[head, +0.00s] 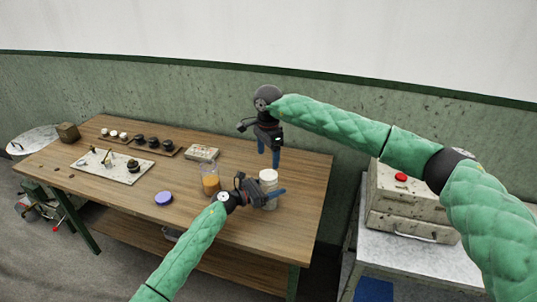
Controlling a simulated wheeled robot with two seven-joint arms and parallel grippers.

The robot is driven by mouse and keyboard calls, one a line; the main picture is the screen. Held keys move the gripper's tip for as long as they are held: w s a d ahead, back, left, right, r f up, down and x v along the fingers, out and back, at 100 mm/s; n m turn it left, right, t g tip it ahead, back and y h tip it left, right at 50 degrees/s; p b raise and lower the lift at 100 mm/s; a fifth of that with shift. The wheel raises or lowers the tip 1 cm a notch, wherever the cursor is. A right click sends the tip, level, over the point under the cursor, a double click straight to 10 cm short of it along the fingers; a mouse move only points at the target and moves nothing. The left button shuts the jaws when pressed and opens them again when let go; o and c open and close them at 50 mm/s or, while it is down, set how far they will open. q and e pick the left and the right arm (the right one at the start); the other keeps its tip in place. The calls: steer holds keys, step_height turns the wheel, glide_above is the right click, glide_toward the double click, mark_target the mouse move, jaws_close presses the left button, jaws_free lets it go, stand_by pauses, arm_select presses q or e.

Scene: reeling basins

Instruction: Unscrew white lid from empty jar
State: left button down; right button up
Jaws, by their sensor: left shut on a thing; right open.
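The empty jar (270,203) stands upright near the right part of the wooden table, with its white lid (268,175) on top. My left gripper (267,191) is shut around the jar's body, below the lid, and hides part of the jar. My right gripper (268,158) is open above the lid, its blue fingers pointing down. The fingertips appear apart from the lid, though the exact gap is hard to tell.
A jar with orange contents (210,182) stands just left of my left gripper. A purple lid (164,198) lies on the table (130,205). A white board (112,170) with small parts, trays of knobs and a small box (202,153) are farther left and back.

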mark_target(269, 174)
steer(key=m, duration=0.5)
steer(key=shift+m, duration=0.3)
steer(key=m, duration=0.5)
steer(key=shift+m, duration=0.3)
steer(key=m, duration=0.5)
steer(key=shift+r, duration=0.1)
steer(key=m, duration=0.4)
steer(key=shift+w+m, duration=0.1)
steer(key=shift+m, duration=0.2)
steer(key=m, duration=0.9)
steer(key=shift+m, duration=0.3)
steer(key=m, duration=1)
steer(key=shift+d+m, duration=0.1)
steer(key=shift+m, duration=0.3)
steer(key=shift+f, duration=4.05)
